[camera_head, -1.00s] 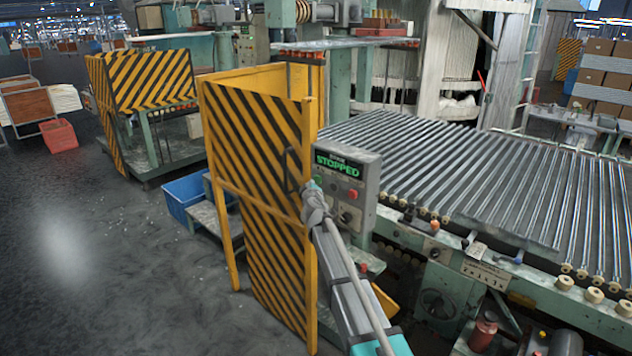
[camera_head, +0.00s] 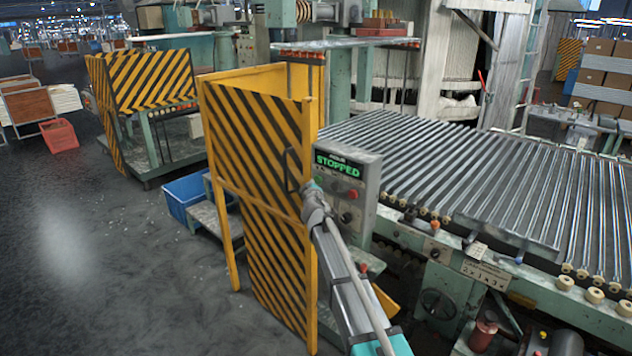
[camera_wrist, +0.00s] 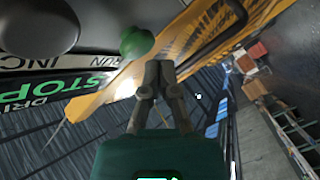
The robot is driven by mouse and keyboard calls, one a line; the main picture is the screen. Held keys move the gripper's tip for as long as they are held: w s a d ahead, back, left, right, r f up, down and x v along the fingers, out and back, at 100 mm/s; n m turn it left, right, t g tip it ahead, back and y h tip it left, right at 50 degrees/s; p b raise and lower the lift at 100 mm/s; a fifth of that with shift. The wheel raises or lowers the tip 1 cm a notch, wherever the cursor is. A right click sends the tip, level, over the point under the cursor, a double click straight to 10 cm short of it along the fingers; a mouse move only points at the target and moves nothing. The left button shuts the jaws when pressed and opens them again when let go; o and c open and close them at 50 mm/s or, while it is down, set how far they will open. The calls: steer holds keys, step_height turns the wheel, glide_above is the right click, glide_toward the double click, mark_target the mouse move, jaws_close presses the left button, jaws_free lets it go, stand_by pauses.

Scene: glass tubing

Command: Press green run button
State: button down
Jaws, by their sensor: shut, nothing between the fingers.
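The grey control panel (camera_head: 362,176) stands beside the yellow-and-black striped guard, and its display (camera_head: 338,165) reads STOPPED in green. In the wrist view the green button (camera_wrist: 137,42) sticks out by a label ending in "UN". My gripper (camera_wrist: 158,68) is shut and empty, its fingertips just below and right of the button in that view. I cannot tell whether they touch it. In the head view my gripper (camera_head: 312,188) is at the panel's left edge and covers most of the button area.
A red button (camera_head: 353,194) and a dark knob (camera_head: 346,217) sit on the panel to the right. The striped guard (camera_head: 262,180) stands close on the left with a black handle. A roller bed (camera_head: 480,180) with glass tubes lies right of the panel.

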steer(key=shift+w+d, duration=0.6)
steer(key=shift+w, duration=0.05)
stand_by(2.0)
steer(key=shift+s+a, duration=0.1)
steer(key=shift+s, duration=0.05)
steer(key=shift+s+a, duration=0.5)
steer(key=shift+s, duration=0.05)
